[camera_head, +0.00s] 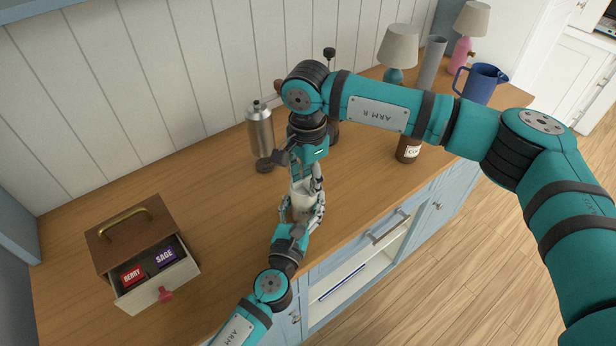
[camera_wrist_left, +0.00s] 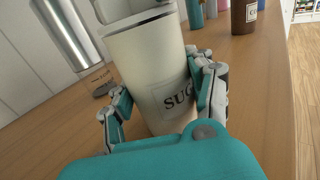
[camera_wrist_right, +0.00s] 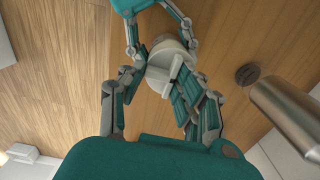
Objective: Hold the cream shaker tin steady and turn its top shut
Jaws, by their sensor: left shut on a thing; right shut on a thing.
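The cream shaker tin (camera_head: 302,201) stands upright on the wooden counter, and its label beginning "SUG" shows in the left wrist view (camera_wrist_left: 158,75). My left gripper (camera_head: 300,208) is shut around the tin's body from the front, with fingers on both sides. My right gripper (camera_head: 305,180) points down from above and is shut on the tin's pale top (camera_wrist_right: 168,56), partly covering it. In the left wrist view the top (camera_wrist_left: 122,8) sits at the tin's mouth, cut off by the frame. I cannot tell whether it is fully closed.
A brown jar (camera_head: 409,151), blue pitcher (camera_head: 484,82) and lamps stand right. The counter (camera_head: 225,215) is clear left of the tin.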

